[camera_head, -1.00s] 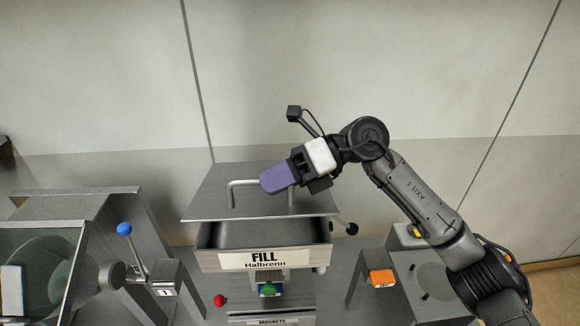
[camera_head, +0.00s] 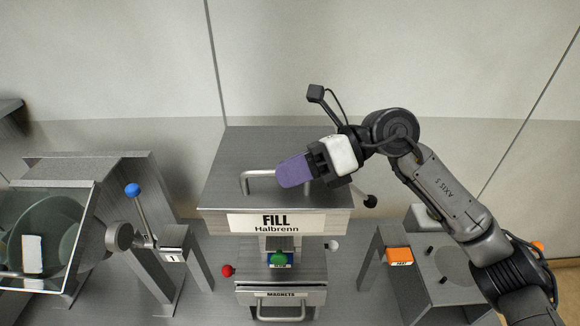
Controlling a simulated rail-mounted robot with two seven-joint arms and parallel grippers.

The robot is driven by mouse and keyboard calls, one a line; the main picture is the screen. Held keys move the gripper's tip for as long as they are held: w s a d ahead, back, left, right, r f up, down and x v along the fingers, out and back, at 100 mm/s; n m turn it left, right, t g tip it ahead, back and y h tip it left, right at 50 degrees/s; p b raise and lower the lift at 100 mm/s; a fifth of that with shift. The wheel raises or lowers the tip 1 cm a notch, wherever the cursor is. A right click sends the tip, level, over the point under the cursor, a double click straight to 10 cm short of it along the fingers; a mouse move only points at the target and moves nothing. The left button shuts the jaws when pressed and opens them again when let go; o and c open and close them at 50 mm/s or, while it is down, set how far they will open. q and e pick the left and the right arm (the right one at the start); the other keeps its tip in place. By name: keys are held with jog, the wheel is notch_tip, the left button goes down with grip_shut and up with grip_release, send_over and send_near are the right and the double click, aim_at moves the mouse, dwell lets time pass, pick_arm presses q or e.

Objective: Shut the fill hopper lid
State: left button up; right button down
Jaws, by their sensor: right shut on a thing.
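The fill hopper lid (camera_head: 235,165) is a flat grey metal plate with a silver bar handle (camera_head: 258,174) on top. It now lies down over the fill hopper (camera_head: 340,220), whose front carries a "FILL Halbrenn" label. No opening shows between lid and hopper from this angle. My right gripper (camera_head: 292,171) has purple fingers. It is shut on the lid handle, near the handle's right part, which the fingers hide. My left gripper does not show.
A blue-knobbed lever (camera_head: 133,190) and a glass-fronted drum (camera_head: 42,240) stand at the left. Below the hopper are a green button (camera_head: 279,258), a red knob (camera_head: 228,270) and a magnets drawer (camera_head: 282,297). An orange switch (camera_head: 400,255) is at the right.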

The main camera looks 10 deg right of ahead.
jog(key=c, duration=1.5)
grip_release()
jog(key=shift+s, duration=0.2)
jog(key=o, duration=0.3)
jog(key=shift+s+f, duration=0.1)
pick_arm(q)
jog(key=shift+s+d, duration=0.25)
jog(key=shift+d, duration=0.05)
pick_arm(e)
jog(key=shift+o, duration=0.2)
jog(key=shift+d, duration=0.6)
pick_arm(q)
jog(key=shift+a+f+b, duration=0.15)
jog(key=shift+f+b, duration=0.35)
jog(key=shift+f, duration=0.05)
pick_arm(e)
jog(key=v, duration=1.2)
jog(key=shift+d+r, duration=0.25)
jog(key=shift+d, duration=0.1)
